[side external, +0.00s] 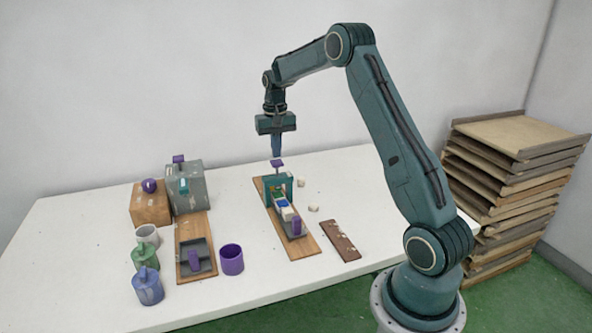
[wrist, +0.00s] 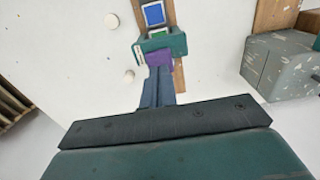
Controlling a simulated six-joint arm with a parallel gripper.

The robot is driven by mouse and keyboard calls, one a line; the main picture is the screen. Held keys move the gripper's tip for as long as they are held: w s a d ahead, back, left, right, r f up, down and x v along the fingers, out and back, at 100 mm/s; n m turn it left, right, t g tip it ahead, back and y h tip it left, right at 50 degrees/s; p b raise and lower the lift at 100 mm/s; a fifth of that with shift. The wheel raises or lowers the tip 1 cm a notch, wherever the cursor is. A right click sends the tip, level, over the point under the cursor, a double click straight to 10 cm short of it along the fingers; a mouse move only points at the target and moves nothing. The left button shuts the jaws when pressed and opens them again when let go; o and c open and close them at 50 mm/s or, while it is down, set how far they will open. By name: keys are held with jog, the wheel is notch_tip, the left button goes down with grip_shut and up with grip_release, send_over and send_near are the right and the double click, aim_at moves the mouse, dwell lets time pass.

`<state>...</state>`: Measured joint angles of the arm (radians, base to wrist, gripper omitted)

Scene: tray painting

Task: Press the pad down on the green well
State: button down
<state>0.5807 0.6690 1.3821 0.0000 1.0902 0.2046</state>
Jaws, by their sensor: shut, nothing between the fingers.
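A teal press frame (side external: 270,190) stands over a wooden board (side external: 303,243). A purple square knob (side external: 277,163) tops it; I take it to be the pad's handle. My gripper (side external: 277,155) points down, shut and empty, just above the knob. In the wrist view the shut fingers (wrist: 158,72) overlap the purple knob (wrist: 159,57); contact cannot be told. The green well (wrist: 159,34) shows partly beside the frame (wrist: 160,44), with the blue well (wrist: 154,14) farther out. The pad's underside is hidden. A purple handle (side external: 296,226) stands at the tray's near end.
Left on the table are a second board with a dark tray (side external: 190,247), a purple cup (side external: 232,260), several mugs (side external: 147,286), a grey box (side external: 187,190) and a wooden box (side external: 149,208). A brown strip (side external: 340,240) lies right. Small white pieces (side external: 313,209) lie beside the frame.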

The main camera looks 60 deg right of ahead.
jog(key=shift+r, duration=0.15)
jog(key=shift+r, duration=2.35)
jog(key=shift+a+r, duration=0.1)
jog(key=s+a+r+n+t, duration=0.1)
jog(key=s+a+r, duration=0.25)
jog(key=a, duration=0.25)
jog(key=s+a+r+n+t, duration=0.1)
jog(key=s+a+r+n, duration=0.1)
jog(key=s+a+r, duration=0.3)
jog(key=s+a+r+n, duration=0.1)
jog(key=a+r, duration=0.2)
jog(key=a, duration=0.4)
jog(key=s+a+f+n+t, duration=0.1)
jog(key=s+a+n, duration=0.1)
jog(key=s+a, duration=0.3)
jog(key=s+a+f+n+t, duration=0.2)
jog(key=s+a, duration=0.4)
jog(key=s, duration=0.7)
jog(key=shift+a+f+n+t, duration=0.15)
jog(key=shift+a+n+t, duration=0.15)
jog(key=shift+n, duration=0.2)
